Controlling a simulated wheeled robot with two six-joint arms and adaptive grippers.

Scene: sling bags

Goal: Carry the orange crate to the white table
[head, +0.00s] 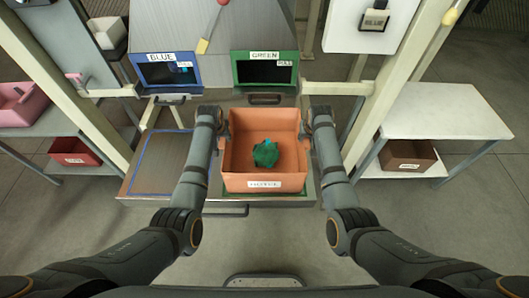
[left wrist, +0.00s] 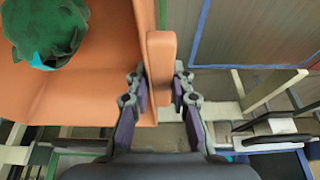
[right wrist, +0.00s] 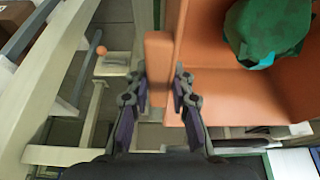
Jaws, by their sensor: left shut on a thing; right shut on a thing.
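The orange crate (head: 236,180) is in the middle of the head view, between my two grippers, over the wooden-topped counter. A crumpled green bag with bright blue parts (head: 265,153) lies inside it, and a white label (head: 264,184) is on its near wall. My left gripper (left wrist: 158,92) is shut on the crate's left side handle (left wrist: 160,65). My right gripper (right wrist: 160,92) is shut on the right side handle (right wrist: 158,62). The white table (head: 450,108) stands at the right, apart from the crate, with a bare top. I cannot tell whether the crate's bottom touches the counter.
A blue-framed opening (head: 168,72) and a green-framed opening (head: 265,70) are behind the crate. A pale post (head: 398,70) stands between the counter and the white table. A brown bin (head: 407,155) sits on its lower shelf. Pink (head: 18,102) and red (head: 73,152) bins are left.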

